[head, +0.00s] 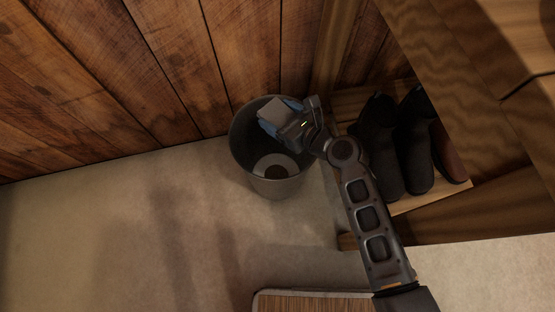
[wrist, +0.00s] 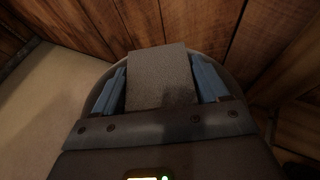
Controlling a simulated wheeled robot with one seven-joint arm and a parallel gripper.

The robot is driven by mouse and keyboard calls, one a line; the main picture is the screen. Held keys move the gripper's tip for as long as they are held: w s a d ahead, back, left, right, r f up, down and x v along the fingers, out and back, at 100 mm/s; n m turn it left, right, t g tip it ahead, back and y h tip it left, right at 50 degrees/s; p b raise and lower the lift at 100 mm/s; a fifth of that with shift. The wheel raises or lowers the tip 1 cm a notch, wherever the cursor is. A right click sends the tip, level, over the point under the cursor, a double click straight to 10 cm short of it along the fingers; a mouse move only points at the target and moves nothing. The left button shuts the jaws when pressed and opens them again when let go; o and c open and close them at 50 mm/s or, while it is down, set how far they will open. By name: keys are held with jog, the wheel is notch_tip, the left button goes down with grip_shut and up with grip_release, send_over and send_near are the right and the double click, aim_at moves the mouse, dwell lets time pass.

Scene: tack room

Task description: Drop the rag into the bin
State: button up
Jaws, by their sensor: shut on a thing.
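The rag is a grey, block-like piece (wrist: 160,75) between the two blue fingers of my gripper (wrist: 160,88) in the wrist view. In the head view the rag (head: 275,107) shows at the end of my gripper (head: 281,112), over the bin. The bin (head: 241,155) is a round grey metal bucket standing on the floor by the wooden wall. My gripper is shut on the rag, above the bin's opening toward its far right side. The bin's rim (wrist: 98,88) shows behind the fingers in the wrist view. A pale round thing with a dark middle (head: 275,160) shows inside the bin.
Dark boots (head: 400,150) stand on a low wooden shelf (head: 440,190) just right of the bin. A plank wall (head: 130,80) rises behind it. A wooden-topped item (head: 310,301) lies at the bottom edge. The floor to the left (head: 110,230) is clear.

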notch_tip(320, 180, down, 5)
jog(key=b, duration=0.4)
jog(key=shift+r, duration=0.15)
jog(key=o, duration=1.1)
jog(key=shift+c, duration=0.2)
jog(key=shift+r, duration=0.15)
